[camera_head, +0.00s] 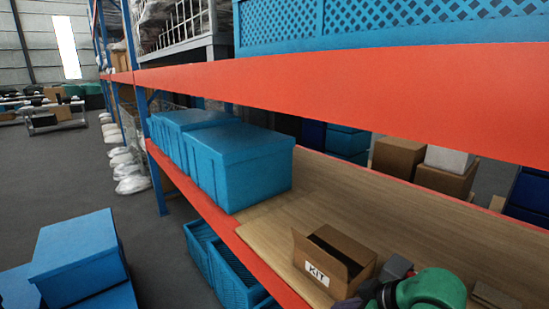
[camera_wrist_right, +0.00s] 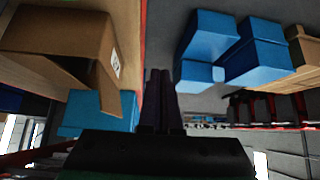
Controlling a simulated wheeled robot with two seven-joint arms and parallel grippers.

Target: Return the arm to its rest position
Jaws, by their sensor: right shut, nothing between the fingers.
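My right gripper (camera_wrist_right: 159,75) shows in the right wrist view with its two dark fingers together and nothing between them. In the head view, a green and dark grey part of my right arm is at the bottom right, just beside an open cardboard box labelled KIT (camera_head: 333,262). The fingers cannot be made out clearly there. In the wrist view the cardboard box (camera_wrist_right: 62,38) is at the upper left, apart from the fingers. My left gripper is in neither view.
The box stands on a wooden shelf (camera_head: 330,200) with an orange front beam (camera_head: 215,215). Another orange beam (camera_head: 350,95) crosses above. Blue lidded bins (camera_head: 240,165) stand farther along the shelf.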

